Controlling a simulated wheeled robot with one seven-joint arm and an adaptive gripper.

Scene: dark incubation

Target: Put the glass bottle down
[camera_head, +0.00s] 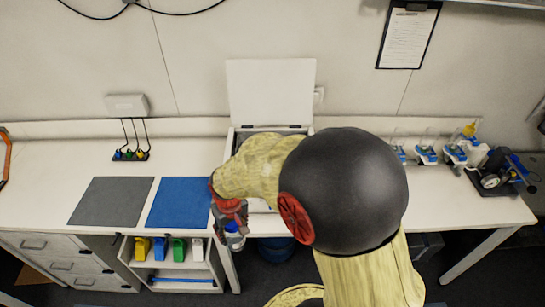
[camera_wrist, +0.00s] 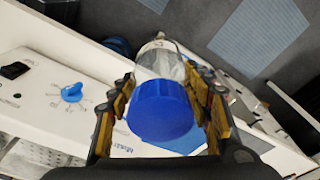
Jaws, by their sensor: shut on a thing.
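The glass bottle has a blue screw cap and a clear body. In the wrist view the bottle (camera_wrist: 161,107) sits between my fingers, its cap toward the camera. My gripper (camera_wrist: 163,108) is shut on it. In the head view my gripper (camera_head: 232,216) points down near the front edge of the white bench, right of the blue mat (camera_head: 178,203). The bottle (camera_head: 235,241) shows small below it, held in the air. My arm hides part of the bench behind it.
A grey mat (camera_head: 112,201) lies left of the blue one. A white box with a raised lid (camera_head: 270,93) stands behind my arm. Glassware (camera_head: 427,155) and a black device (camera_head: 496,178) stand at right. In the wrist view a white panel has a blue knob (camera_wrist: 72,92).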

